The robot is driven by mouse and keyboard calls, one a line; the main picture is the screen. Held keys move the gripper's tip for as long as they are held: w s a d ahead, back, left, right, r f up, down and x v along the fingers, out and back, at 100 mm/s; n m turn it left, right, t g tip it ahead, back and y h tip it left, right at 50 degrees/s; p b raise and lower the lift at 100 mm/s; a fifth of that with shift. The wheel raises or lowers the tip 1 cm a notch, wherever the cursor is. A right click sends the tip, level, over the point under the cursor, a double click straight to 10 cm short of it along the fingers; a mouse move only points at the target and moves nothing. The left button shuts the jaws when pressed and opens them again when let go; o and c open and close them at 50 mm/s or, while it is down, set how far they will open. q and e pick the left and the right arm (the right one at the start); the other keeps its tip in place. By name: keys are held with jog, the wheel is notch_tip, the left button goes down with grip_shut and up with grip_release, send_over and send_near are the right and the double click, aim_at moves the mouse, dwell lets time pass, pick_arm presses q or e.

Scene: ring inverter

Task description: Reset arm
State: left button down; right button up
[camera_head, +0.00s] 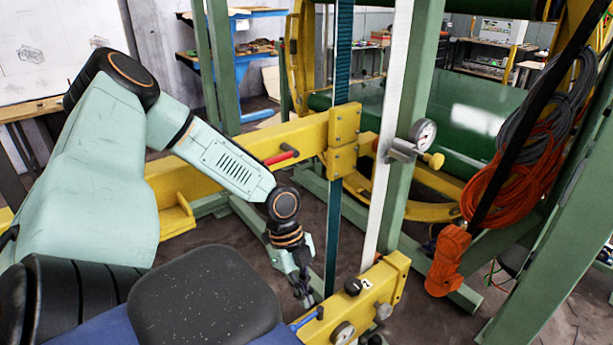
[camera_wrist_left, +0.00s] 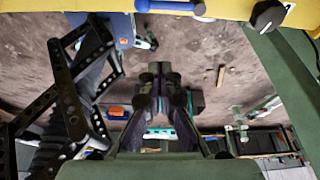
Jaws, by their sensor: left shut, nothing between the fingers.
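My left arm (camera_head: 212,160), pale green with black joints, comes in from the left and bends down in front of a yellow beam. My left gripper (camera_head: 304,292) points downward, beside the yellow block with the gauge and knobs at the bottom (camera_head: 385,285). In the left wrist view the two dark fingers (camera_wrist_left: 160,75) are together at the middle, with nothing visible held between them. The right gripper does not show.
A yellow beam (camera_head: 300,135) with a red handle (camera_head: 282,156) crosses behind the arm. A green post (camera_head: 408,120) carries a round gauge (camera_head: 424,132). Orange cable (camera_head: 515,180) hangs at the right. A blue handle (camera_head: 306,320) sits near the gripper. Brown floor lies below.

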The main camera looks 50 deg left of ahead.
pick_arm(q)
jog(key=shift+a+f, duration=0.1)
jog(key=shift+d, duration=0.2)
jog(key=shift+a, duration=0.1)
jog(key=w+d+r+n+t+h, duration=0.15)
jog(key=w+d+n+t, duration=0.25)
jog(key=w+d+n, duration=0.4)
notch_tip(320, 180, down, 4)
jog(key=s+d+n+t+y+b, duration=0.1)
jog(key=s+d+n+b, duration=0.1)
jog(key=n+b, duration=0.45)
jog(key=s+d+f+n+g+y+b, duration=0.1)
jog(key=s+f+b, duration=0.4)
jog(key=s+f, duration=0.6)
jog(key=s+d+f+n+g+y+b, duration=0.2)
jog(key=s+d+f+g+y+b, duration=0.1)
jog(key=s+f, duration=0.8)
jog(key=g+b, duration=0.1)
jog(key=b, duration=0.1)
jog(key=shift+d+f+b, duration=0.2)
jog(key=shift+f+b, duration=0.05)
jog(key=shift+b, duration=0.05)
